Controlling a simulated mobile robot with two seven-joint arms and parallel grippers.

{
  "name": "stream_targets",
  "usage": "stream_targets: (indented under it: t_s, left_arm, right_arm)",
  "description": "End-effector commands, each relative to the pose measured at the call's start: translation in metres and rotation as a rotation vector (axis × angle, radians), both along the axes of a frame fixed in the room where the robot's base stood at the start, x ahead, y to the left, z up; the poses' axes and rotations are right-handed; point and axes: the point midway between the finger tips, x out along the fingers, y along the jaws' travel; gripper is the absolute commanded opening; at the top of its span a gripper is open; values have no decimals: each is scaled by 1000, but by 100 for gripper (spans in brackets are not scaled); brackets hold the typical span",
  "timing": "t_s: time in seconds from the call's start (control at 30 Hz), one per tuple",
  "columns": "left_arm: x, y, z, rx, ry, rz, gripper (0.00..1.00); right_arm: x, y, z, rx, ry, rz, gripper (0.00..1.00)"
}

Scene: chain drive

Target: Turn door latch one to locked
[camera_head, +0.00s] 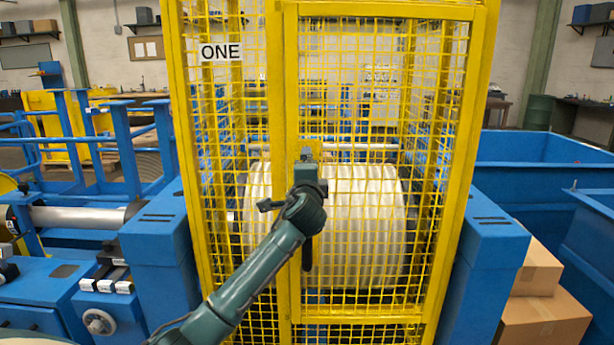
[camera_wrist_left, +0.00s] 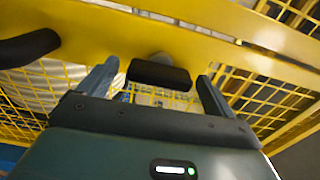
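The yellow mesh door (camera_head: 385,10) of the cage with the sign ONE (camera_head: 221,51) is in front of me and appears shut. My left gripper (camera_head: 307,158) is up at the door's left post. In the left wrist view, the door latch's black grip (camera_wrist_left: 159,75) sits between the two spread fingers of my left gripper (camera_wrist_left: 157,87), with a small gap on each side. The grip lies across the yellow post (camera_wrist_left: 190,45). In the head view the latch is mostly hidden behind my gripper. My right gripper is in neither view.
A black door handle (camera_head: 307,255) is on the same post below my gripper and shows at left in the left wrist view (camera_wrist_left: 28,48). A large pale drum (camera_head: 365,220) is behind the mesh. Blue posts (camera_head: 160,240) flank the cage. Cardboard boxes (camera_head: 545,320) stand at right.

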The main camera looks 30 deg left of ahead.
Motion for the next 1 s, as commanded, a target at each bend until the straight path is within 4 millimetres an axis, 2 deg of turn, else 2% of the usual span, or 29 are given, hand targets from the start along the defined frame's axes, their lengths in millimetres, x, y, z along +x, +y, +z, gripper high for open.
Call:
stream_targets:
  t_s: [0.23,0.37,0.47,0.8,1.0]
  left_arm:
    - [-1,0,0,2,0,0,91]
    - [-8,-5,-1,2,0,-1,91]
    - [-20,-13,-1,3,-1,-2,91]
    - [-82,-51,-1,1,-1,-3,91]
    - [-105,-65,0,0,0,-2,91]
  right_arm:
    - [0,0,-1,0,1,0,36]
    - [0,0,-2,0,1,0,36]
    - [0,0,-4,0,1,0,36]
    - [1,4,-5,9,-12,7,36]
    - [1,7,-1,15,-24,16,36]
